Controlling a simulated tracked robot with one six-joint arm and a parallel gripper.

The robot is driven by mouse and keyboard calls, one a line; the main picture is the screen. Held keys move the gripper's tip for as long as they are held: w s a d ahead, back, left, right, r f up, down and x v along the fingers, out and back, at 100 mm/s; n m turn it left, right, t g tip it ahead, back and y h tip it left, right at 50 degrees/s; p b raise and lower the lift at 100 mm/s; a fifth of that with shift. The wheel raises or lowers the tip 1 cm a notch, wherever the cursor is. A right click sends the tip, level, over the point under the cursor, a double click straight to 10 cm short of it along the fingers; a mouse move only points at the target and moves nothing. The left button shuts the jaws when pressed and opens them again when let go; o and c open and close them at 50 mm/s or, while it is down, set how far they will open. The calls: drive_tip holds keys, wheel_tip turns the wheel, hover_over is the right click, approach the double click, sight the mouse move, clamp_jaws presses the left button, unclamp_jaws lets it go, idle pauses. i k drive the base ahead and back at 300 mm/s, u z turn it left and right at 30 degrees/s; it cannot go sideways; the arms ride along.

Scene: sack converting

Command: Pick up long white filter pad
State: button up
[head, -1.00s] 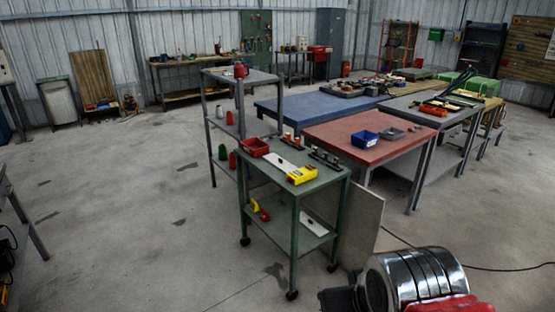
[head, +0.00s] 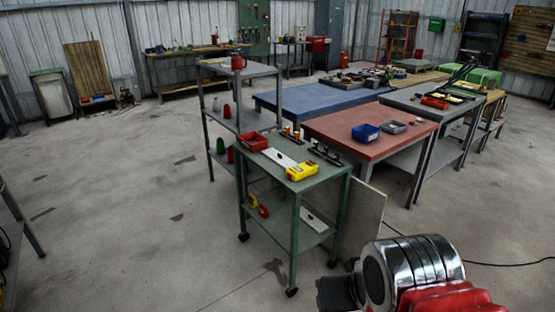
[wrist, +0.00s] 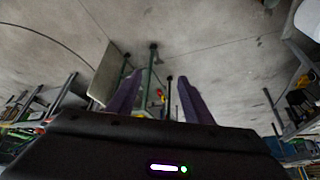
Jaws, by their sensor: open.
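A long white strip, which looks like the filter pad (head: 278,158), lies flat on the top of a green wheeled cart (head: 327,179) in the head view. One end of it meets or lies beside a yellow tool (head: 302,171). A second white piece (head: 314,220) lies on the cart's lower shelf. My gripper (wrist: 160,88) shows in the wrist view with its two purple fingers spread apart and nothing between them. It is well away from the cart, whose legs show beyond the fingers. The white strip cannot be made out in the wrist view.
A red bin (head: 253,141) and small dark tools (head: 325,153) share the cart top. A grey panel (head: 362,220) leans beside the cart. A red-topped table (head: 365,135) stands behind it on the right. Open floor (head: 130,230) lies to the left. A cable (head: 510,264) crosses the floor at right.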

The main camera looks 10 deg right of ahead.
sight(283, 161)
drive_tip(key=z, duration=0.05)
drive_tip(key=k, duration=0.6)
drive_tip(key=u, duration=0.3)
drive_tip(key=i, duration=0.7)
drive_tip(key=u, duration=0.65)
drive_tip(key=i, duration=0.7)
drive_tip(key=u, duration=0.4)
drive_tip(key=i, duration=2.15)
drive_tip(key=u, duration=0.1)
